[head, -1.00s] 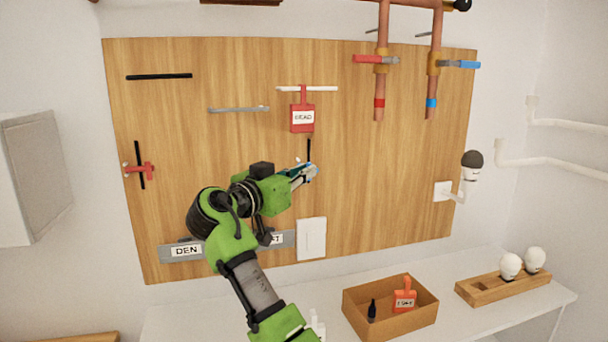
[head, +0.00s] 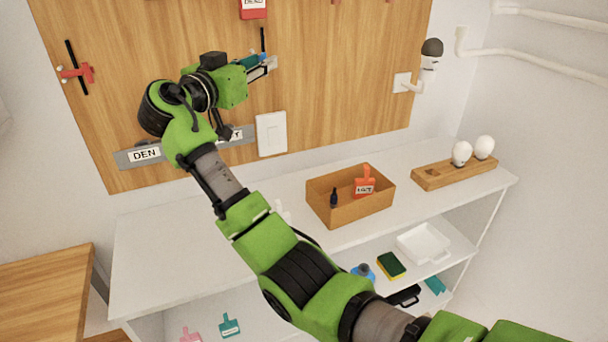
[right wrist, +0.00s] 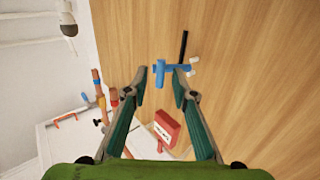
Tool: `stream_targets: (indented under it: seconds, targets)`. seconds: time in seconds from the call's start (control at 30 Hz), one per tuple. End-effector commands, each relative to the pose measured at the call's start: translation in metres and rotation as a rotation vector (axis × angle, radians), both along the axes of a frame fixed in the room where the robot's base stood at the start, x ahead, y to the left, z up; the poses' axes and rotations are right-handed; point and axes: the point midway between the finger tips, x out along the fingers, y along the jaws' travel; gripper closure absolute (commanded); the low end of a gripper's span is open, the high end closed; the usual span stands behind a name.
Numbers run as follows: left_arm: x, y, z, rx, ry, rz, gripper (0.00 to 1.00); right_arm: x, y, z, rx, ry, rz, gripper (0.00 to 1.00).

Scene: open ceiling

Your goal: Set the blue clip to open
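The blue clip (right wrist: 160,74) is on a thin black bar (right wrist: 184,44) on the wooden board, with its stem toward my fingers in the right wrist view. My right gripper (right wrist: 160,82) is open, with one fingertip on each side of the clip's stem. Whether the fingers touch it is unclear. In the head view my right gripper (head: 264,68) is at the board just below the black bar (head: 262,40). It hides most of the blue clip (head: 263,57) there. My left gripper is not in view.
A red clip (head: 76,73) is on another black bar at the board's left. A white switch plate (head: 271,134) is below my gripper. A wooden box (head: 350,206) and a bulb holder (head: 455,173) stand on the white shelf (head: 150,250). A red tag (right wrist: 166,127) shows between my fingers.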

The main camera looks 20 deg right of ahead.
Motion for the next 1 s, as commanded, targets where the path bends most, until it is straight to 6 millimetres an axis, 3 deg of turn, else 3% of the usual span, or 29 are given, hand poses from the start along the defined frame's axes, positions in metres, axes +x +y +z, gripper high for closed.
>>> stream_targets:
  seconds: [1.0]
  targets:
    - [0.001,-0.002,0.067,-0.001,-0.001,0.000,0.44,0.011,-0.047,0.003,-0.007,0.002,0.636,0.75]
